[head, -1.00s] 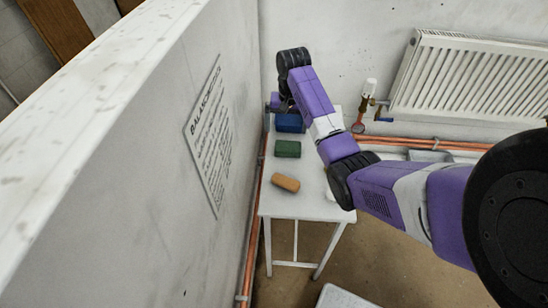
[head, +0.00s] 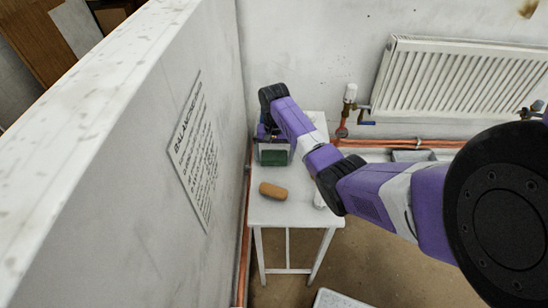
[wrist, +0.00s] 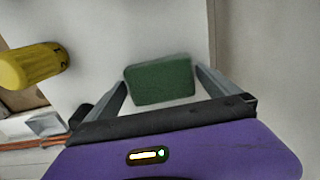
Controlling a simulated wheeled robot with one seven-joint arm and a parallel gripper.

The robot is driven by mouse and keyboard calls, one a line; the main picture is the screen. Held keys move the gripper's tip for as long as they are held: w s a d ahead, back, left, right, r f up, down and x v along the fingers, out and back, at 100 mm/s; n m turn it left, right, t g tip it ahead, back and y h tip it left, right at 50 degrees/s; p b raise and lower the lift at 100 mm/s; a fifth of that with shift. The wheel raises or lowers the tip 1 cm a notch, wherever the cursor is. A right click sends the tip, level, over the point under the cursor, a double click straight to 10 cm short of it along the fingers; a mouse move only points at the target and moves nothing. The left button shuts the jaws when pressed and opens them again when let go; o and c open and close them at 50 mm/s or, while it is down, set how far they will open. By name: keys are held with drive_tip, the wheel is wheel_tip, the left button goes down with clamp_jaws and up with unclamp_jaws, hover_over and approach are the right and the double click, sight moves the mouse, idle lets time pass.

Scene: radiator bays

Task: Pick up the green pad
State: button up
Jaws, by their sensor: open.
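The green pad (head: 274,158) lies on the white table (head: 290,213), near its far end by the wall. In the wrist view the green pad (wrist: 160,80) sits between the two grey fingers of my gripper (wrist: 161,76). The fingers are open, with a gap visible on each side of the pad. In the head view my gripper (head: 272,144) is over the pad and partly covers its far side. I cannot tell from these views whether the fingertips reach down to the tabletop.
A yellow knob-like object (wrist: 33,66) shows in the wrist view. A wall with a printed sheet (head: 196,150) stands close on the left. Copper pipes (head: 400,142) and a radiator (head: 448,80) are at the back.

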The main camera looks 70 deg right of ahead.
drive_tip(key=shift+c, duration=0.2)
drive_tip(key=c, duration=1.3)
drive_tip(key=shift+r, duration=0.2)
wheel_tip(320, 180, up, 10)
drive_tip(key=r, duration=0.1)
wheel_tip(320, 180, up, 9)
drive_tip(key=p, duration=0.6)
hover_over(274, 155)
drive_tip(key=shift+f, duration=0.15)
